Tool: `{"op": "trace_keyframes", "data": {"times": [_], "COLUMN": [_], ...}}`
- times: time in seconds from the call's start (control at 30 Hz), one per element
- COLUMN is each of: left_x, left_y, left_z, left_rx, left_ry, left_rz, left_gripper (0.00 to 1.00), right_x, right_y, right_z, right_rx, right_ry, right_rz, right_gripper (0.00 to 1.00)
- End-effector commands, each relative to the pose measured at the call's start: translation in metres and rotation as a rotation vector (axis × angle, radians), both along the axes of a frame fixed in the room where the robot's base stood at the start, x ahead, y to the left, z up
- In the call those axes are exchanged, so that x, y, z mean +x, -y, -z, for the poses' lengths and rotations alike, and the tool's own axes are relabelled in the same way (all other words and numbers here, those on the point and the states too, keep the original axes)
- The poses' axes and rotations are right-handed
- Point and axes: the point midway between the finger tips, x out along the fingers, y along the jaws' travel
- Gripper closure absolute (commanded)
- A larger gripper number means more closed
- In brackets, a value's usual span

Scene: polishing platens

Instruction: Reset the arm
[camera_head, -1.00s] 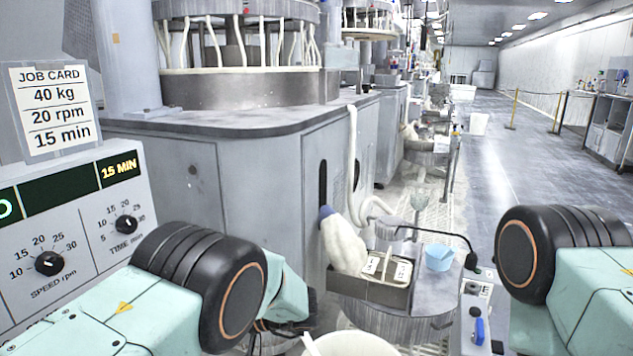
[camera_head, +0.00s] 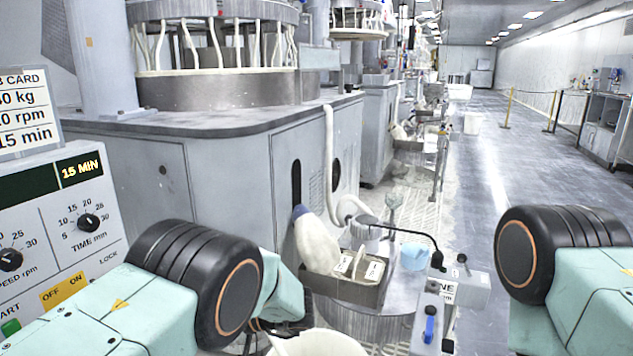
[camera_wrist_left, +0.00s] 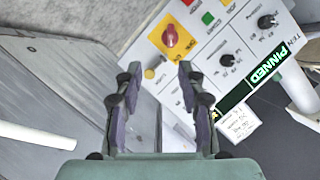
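In the left wrist view my left gripper (camera_wrist_left: 157,88) is open, its two fingers apart with nothing between them. Beyond its fingertips is the control panel (camera_wrist_left: 225,50), with a red knob on a yellow plate, a green button and black dials. In the head view my left arm (camera_head: 215,285) comes in from the lower left in front of the same panel (camera_head: 62,225), and its gripper is hidden or out of frame. My right arm (camera_head: 565,260) shows at the right edge; its gripper is not in view.
A grey polishing machine (camera_head: 215,160) stands ahead. A round stand (camera_head: 365,320) holds a tray (camera_head: 345,285) with cards, a pale blue cup (camera_head: 414,257) and a cloth-like white bundle (camera_head: 316,243). A white bucket (camera_head: 318,342) is at the bottom.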

Motion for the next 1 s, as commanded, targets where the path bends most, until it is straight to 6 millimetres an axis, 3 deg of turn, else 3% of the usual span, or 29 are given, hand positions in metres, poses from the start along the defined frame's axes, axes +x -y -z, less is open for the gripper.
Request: {"op": "trace_keyframes", "data": {"times": [0.37, 0.67, 0.77, 0.87, 1.0], "left_x": [0.029, 0.033, 0.018, -0.009, -0.071], "left_y": [-0.002, -0.012, -0.014, -0.014, -0.011], "left_z": [0.010, 0.049, 0.072, 0.098, 0.132], "left_rx": [-0.032, -0.127, -0.221, -0.344, -0.547], "left_ry": [0.288, 0.359, 0.322, 0.252, 0.108], "left_rz": [0.134, 0.428, 0.533, 0.610, 0.663], "left_gripper": [0.60, 0.60, 0.60, 0.60, 0.60], "right_x": [0.000, 0.000, 0.000, 0.000, 0.000], "right_y": [0.000, 0.000, 0.000, 0.000, 0.000], "right_z": [0.000, -0.006, -0.013, -0.020, -0.032], "right_rx": [0.000, 0.000, 0.000, 0.000, 0.000], "right_ry": [0.000, 0.000, 0.000, 0.000, 0.000], "right_rz": [0.000, 0.000, 0.000, 0.000, 0.000], "right_gripper": [0.60, 0.60, 0.60, 0.60, 0.60]}}
